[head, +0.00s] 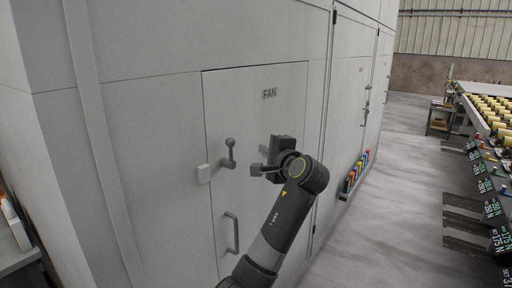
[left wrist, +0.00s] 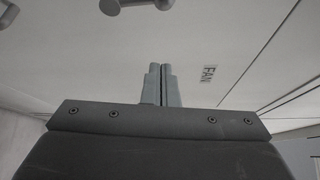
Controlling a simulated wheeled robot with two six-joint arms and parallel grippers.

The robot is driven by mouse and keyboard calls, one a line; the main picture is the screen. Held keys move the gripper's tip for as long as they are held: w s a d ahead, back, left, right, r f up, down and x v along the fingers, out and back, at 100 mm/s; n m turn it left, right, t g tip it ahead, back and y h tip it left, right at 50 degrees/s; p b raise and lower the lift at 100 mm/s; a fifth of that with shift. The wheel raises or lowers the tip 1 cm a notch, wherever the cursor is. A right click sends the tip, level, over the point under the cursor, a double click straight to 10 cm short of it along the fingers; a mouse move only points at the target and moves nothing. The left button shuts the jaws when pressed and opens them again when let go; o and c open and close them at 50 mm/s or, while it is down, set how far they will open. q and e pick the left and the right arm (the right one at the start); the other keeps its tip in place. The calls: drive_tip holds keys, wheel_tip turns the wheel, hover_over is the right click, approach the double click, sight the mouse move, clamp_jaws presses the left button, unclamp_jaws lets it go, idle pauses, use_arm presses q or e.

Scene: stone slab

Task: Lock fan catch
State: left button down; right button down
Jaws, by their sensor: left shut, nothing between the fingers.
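The fan catch (head: 229,154) is a grey lever with a round knob on the fan door (head: 240,105). Its knob end points up and its lower end sits on the door. A pale block (head: 203,173) is fixed just left of it at the door edge. Part of the catch also shows at the top of the left wrist view (left wrist: 132,4). My left gripper (head: 257,168) is shut and empty, just right of the catch and apart from it. Its closed fingers also show in the left wrist view (left wrist: 161,72). My right gripper is not in view.
The FAN label (head: 269,93) is above the catch, and a fixed pull handle (head: 232,232) is below it. More cabinet doors continue to the right. A row of coloured items (head: 355,172) lines the cabinet base. Grey floor (head: 395,215) is clear between cabinet and roller line (head: 490,115).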

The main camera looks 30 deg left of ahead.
use_arm(q)
drive_tip(key=w+a+p, duration=0.1)
drive_tip(key=a+p, duration=0.5)
drive_tip(key=a, duration=0.2)
drive_tip(key=shift+a, duration=0.2)
drive_tip(key=shift+d+f, duration=0.1)
